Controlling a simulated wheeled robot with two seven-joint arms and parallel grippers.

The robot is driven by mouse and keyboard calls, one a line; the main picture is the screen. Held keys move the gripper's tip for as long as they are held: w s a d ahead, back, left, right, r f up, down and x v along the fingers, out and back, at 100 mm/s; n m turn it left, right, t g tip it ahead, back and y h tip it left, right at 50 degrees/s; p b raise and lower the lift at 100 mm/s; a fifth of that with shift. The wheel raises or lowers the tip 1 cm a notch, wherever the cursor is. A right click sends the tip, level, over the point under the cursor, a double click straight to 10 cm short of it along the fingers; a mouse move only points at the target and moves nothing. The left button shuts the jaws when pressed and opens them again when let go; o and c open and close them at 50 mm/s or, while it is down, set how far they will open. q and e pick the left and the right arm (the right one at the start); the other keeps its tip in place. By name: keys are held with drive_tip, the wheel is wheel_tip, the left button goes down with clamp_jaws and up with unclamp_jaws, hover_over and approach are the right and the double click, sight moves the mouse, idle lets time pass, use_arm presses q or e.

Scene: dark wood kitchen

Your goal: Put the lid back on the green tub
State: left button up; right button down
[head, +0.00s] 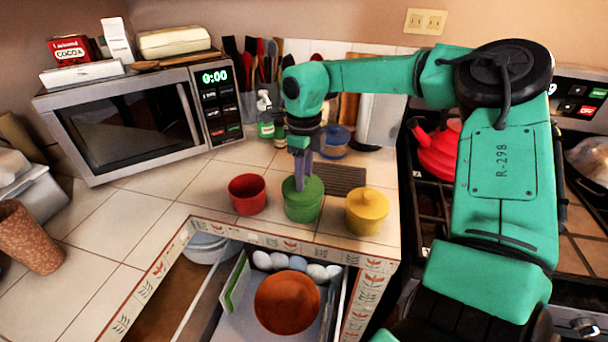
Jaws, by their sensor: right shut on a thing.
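The green tub (303,211) stands on the tiled counter between a red tub and a yellow tub. Its green lid (312,185) is level over the tub's mouth. I cannot tell whether it rests fully on the rim or sits just above it. My right gripper (301,178) points down and is shut on the lid's top, hiding the knob. My left gripper is not in view.
An open red tub (247,196) stands close on the left, and a lidded yellow tub (367,212) on the right. An open drawer below holds an orange bowl (287,303) and eggs. A microwave (130,115) and red kettle (437,150) flank the counter.

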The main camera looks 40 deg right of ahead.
drive_tip(key=shift+f+b, duration=0.2)
drive_tip(key=shift+b, duration=0.2)
idle(0.9)
unclamp_jaws()
idle(0.5)
drive_tip(key=shift+r, duration=0.15)
drive_tip(key=shift+r+p, duration=2.45)
drive_tip(key=shift+r, duration=1)
drive_tip(key=shift+c, duration=0.3)
drive_tip(key=shift+f, duration=0.1)
clamp_jaws()
